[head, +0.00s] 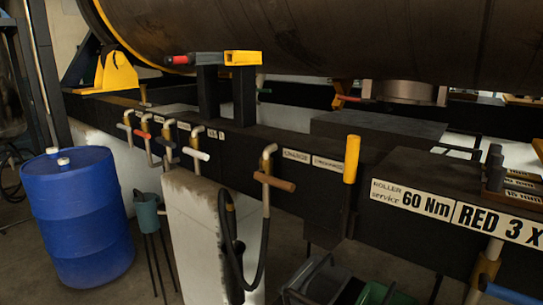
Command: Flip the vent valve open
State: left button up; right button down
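Several small valves with coloured handles line the dark beam. A brass valve with a brown handle (274,182) stands in the middle, near a "CHARGE" label (296,156); the brown handle lies crosswise. A yellow handle (352,159) stands upright right of it. A blue handle (511,293) is cut off at the lower right. I cannot read a vent label, so I cannot tell which is the vent valve. Neither of my grippers is in view.
A large dark cylinder (330,38) spans the top. A blue drum (80,215) stands at the left on open floor. A black hose (262,255) loops beside a pale pillar (190,225). Bins (318,283) stand below. The beam carries a "60 Nm" label (425,203).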

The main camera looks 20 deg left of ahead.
aim_at(188, 150)
jog(key=u, duration=1.3)
jog(key=i+j+u, duration=0.15)
jog(key=i+j, duration=0.15)
jog(key=i, duration=0.15)
jog(key=i+j+u, duration=0.15)
jog(key=i, duration=0.25)
jog(key=i+j+u, duration=0.15)
jog(key=i+j, duration=0.15)
jog(key=i, duration=0.2)
